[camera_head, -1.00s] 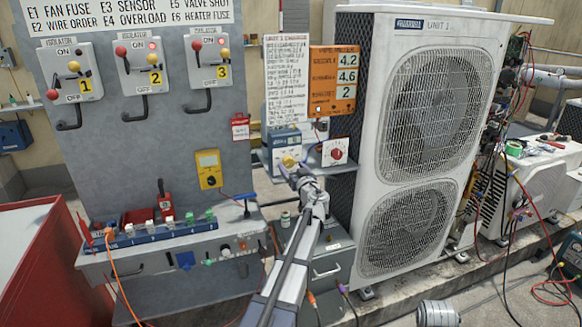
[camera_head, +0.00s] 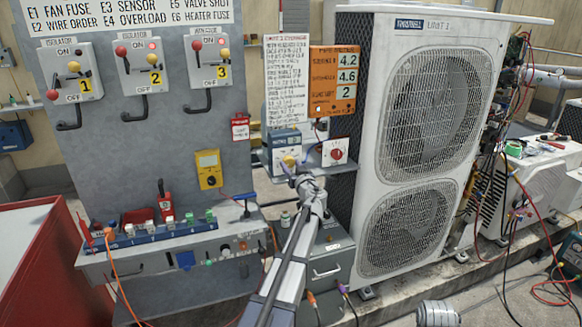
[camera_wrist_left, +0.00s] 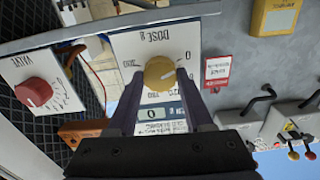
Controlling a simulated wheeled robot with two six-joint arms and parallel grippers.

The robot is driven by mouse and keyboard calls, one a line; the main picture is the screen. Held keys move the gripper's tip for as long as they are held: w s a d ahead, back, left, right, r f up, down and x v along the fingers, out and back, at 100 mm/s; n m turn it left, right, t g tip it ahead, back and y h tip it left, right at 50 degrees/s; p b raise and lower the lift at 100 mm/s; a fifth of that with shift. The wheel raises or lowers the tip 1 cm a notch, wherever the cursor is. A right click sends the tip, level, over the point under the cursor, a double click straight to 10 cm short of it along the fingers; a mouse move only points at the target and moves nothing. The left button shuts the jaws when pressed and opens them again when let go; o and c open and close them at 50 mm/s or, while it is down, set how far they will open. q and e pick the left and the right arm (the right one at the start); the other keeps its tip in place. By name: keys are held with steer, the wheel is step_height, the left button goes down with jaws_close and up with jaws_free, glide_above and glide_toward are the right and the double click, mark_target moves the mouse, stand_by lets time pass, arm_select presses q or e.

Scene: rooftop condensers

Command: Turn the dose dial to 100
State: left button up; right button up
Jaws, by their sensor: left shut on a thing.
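The dose dial is a round yellow knob (camera_wrist_left: 160,72) on a white panel marked DOSE (camera_wrist_left: 135,45), which looks upside down in the left wrist view. My left gripper (camera_wrist_left: 158,82) has its two dark fingers on either side of the knob, shut on it. The small display (camera_wrist_left: 152,114) beside the dial appears to read 0. The number ring is partly hidden by the fingers, and I cannot tell the pointer's exact setting. In the head view the yellow knob (camera_head: 289,161) is small at the tip of my left gripper (camera_head: 292,168). My right gripper is not in view.
A red VALVE knob (camera_head: 337,154) sits on a white panel just right of the dose box. An orange readout board (camera_head: 332,80) hangs above. The large condenser unit (camera_head: 430,130) stands close on the right. A yellow meter (camera_head: 209,169) hangs on the grey board to the left.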

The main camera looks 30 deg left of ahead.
arm_select(q)
jaws_close()
steer(key=m, duration=0.6)
steer(key=shift+m, duration=0.3)
steer(key=m, duration=0.4)
steer(key=shift+m, duration=2.2)
steer(key=o, duration=1.1)
jaws_free()
